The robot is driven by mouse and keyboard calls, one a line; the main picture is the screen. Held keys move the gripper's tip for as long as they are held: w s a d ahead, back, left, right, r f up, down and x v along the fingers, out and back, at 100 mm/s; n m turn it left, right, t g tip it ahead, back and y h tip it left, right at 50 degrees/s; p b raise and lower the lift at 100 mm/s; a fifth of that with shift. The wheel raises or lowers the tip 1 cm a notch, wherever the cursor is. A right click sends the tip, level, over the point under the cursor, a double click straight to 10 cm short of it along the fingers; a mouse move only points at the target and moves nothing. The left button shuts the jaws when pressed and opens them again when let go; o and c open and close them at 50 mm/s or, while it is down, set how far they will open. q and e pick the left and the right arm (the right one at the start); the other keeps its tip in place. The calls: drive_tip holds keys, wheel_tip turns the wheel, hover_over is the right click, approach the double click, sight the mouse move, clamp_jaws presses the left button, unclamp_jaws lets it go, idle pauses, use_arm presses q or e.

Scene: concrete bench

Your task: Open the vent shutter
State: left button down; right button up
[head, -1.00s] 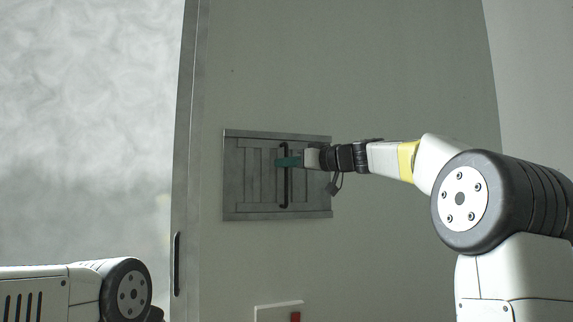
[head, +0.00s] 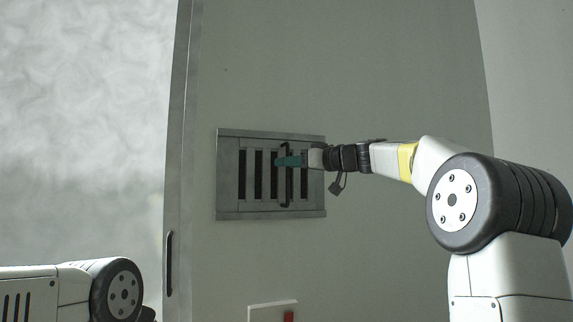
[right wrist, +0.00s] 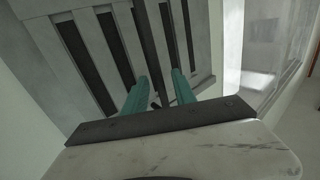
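The vent shutter (head: 228,170) is a grey metal rectangle on the wall panel. Several dark vertical slots show between its slats, so it stands open at least in part. Its black upright bar handle (head: 289,190) is right of the middle. My right gripper (head: 280,161) has teal fingers and reaches the upper part of the handle from the right. In the right wrist view the fingers (right wrist: 160,82) are apart, with the dark handle bar (right wrist: 146,45) between them. Whether either finger touches the bar is unclear. My left arm shows at lower left, its gripper out of view.
The panel has a metal edge (head: 180,130) on the left, with a slim black handle (head: 169,265) low on it. A white box (head: 265,314) with a red part (head: 289,316) is below the vent. The panel around the vent is bare.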

drive_tip(key=v, duration=0.7)
drive_tip(key=shift+s, duration=0.15)
drive_tip(key=shift+d, duration=0.15)
drive_tip(key=s+d+f+m+g+h, duration=0.2)
drive_tip(key=s+f+m+h, duration=0.3)
drive_tip(key=s+f, duration=1)
drive_tip(key=s+d+f+m+g+h, duration=0.2)
drive_tip(key=s+d+f+m+h, duration=0.2)
drive_tip(key=s+f, duration=1.2)
wheel_tip(320, 180, down, 8)
drive_tip(key=h, duration=0.3)
drive_tip(key=shift+s+d+m+g, duration=0.2)
drive_tip(key=shift+m+g, duration=0.2)
